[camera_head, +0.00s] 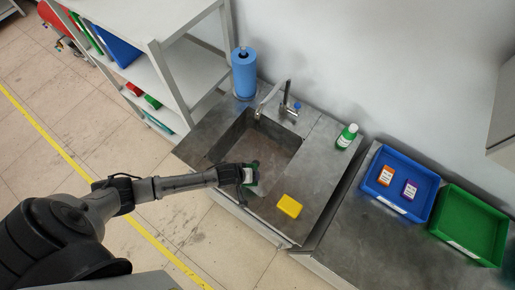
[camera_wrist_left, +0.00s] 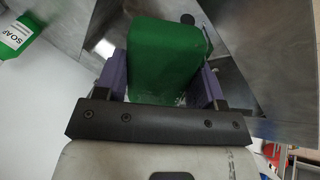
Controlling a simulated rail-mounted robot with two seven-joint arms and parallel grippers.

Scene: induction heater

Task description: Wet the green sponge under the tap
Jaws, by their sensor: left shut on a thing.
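The green sponge (camera_wrist_left: 165,55) is held between the two fingers of my left gripper (camera_wrist_left: 165,85) in the left wrist view. In the head view my left gripper (camera_head: 249,176) is over the front edge of the sink basin (camera_head: 272,140), and only a little of the green sponge shows there. The tap (camera_head: 268,98) stands at the back of the sink, its spout reaching over the basin's back left part. The gripper is apart from the spout, toward the front. No water stream is visible. My right gripper is not in view.
A yellow sponge (camera_head: 289,206) lies on the counter right of the gripper. A green soap bottle (camera_head: 346,136) stands right of the tap, and a blue paper roll (camera_head: 244,73) stands left. A blue tray (camera_head: 425,188) with two small boxes and an empty green tray (camera_head: 470,225) are further right.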

